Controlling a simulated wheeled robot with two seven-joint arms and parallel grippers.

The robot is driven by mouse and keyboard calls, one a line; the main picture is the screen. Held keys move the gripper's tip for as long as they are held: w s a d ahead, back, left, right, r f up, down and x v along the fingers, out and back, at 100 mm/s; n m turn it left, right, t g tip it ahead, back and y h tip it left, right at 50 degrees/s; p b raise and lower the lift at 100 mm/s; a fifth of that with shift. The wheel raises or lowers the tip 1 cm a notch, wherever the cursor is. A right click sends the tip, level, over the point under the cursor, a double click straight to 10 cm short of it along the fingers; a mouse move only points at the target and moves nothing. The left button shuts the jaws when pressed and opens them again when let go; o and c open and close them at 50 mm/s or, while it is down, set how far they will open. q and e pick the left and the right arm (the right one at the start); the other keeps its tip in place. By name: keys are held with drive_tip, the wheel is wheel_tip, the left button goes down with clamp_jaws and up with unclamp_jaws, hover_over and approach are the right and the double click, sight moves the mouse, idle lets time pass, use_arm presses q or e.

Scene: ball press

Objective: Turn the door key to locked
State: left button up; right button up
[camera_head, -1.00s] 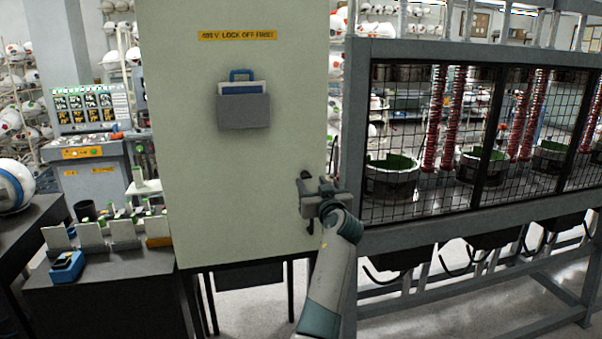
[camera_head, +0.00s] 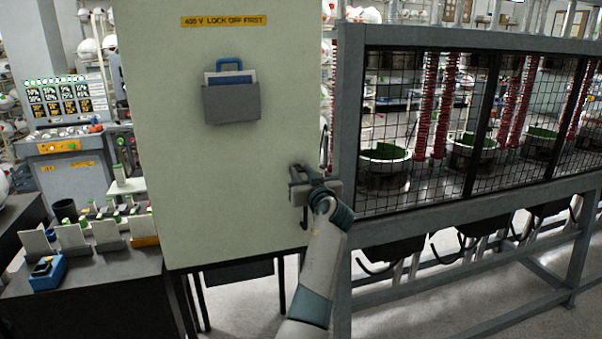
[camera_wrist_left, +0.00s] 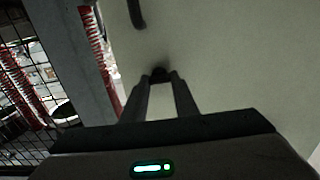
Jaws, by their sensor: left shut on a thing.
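The cabinet door (camera_head: 230,190) is a pale greenish panel with a yellow "LOCK OFF FIRST" label (camera_head: 224,20). My left gripper (camera_head: 297,180) is at the door's right edge, and its body hides most of the lock area. In the left wrist view its two fingers (camera_wrist_left: 160,78) come together on a small dark key (camera_wrist_left: 158,73) against the door. The key's angle cannot be told. A dark curved handle (camera_wrist_left: 136,12) stands off the door beyond the fingertips. My right gripper is not in view.
A grey holder with blue papers (camera_head: 231,102) hangs on the door. Right of it is a grey-framed mesh cage (camera_head: 430,140) with red coils and round basins. At the left, a dark bench (camera_head: 90,290) carries cards and a blue device (camera_head: 47,273).

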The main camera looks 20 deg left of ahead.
use_arm(q)
drive_tip(key=shift+m, duration=0.4)
drive_tip(key=shift+m+b, duration=0.35)
drive_tip(key=shift+m, duration=1.35)
drive_tip(key=shift+r+m, duration=0.1)
drive_tip(key=shift+m, duration=0.9)
drive_tip(key=m, duration=0.2)
drive_tip(key=shift+w+m, duration=0.1)
drive_tip(key=shift+m, duration=0.2)
drive_tip(key=m+p, duration=0.2)
drive_tip(key=m, duration=0.2)
drive_tip(key=shift+d+m, duration=0.1)
drive_tip(key=shift+m, duration=0.2)
drive_tip(key=shift+m+p, duration=1.15)
drive_tip(key=shift+m, duration=1.15)
